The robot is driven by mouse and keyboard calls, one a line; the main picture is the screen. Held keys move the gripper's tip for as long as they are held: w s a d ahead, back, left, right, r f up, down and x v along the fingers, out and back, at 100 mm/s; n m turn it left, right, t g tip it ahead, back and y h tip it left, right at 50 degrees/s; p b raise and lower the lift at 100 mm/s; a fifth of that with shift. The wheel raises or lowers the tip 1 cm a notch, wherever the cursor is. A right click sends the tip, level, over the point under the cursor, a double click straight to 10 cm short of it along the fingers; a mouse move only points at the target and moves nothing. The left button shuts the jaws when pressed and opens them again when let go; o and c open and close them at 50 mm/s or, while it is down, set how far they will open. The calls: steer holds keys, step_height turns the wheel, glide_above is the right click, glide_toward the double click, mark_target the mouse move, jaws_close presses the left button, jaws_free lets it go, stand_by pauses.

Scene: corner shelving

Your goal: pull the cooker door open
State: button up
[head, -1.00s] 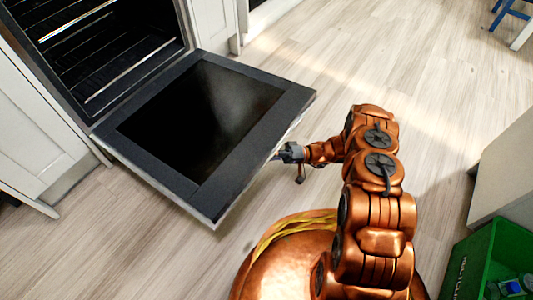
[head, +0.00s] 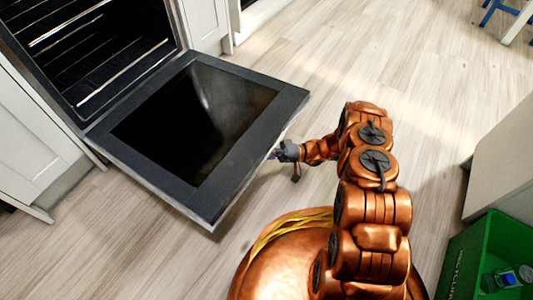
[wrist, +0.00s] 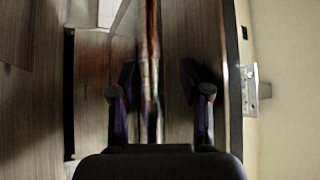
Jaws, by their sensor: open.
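The cooker door (head: 235,162) is dark, with a black glass panel. It is folded down and stands wide open in front of the cooker cavity (head: 95,50), where wire racks show. My gripper (head: 274,155) is at the door's outer edge, low over the floor. In the wrist view my gripper (wrist: 161,95) has its two fingers spread apart. A narrow upright strip, which looks like the door's edge or handle (wrist: 151,60), runs between them. I cannot tell whether either finger touches it. The handle is mostly hidden in the head view.
White cabinets (head: 30,145) flank the cooker. A green crate (head: 475,250) with small items stands at the lower right beside a grey unit (head: 505,160). A blue-legged stool (head: 495,12) is at the top right. The wooden floor (head: 410,70) between is clear.

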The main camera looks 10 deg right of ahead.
steer(key=v, duration=0.7)
steer(key=shift+d, duration=0.15)
stand_by(0.4)
steer(key=shift+w, duration=0.1)
stand_by(0.6)
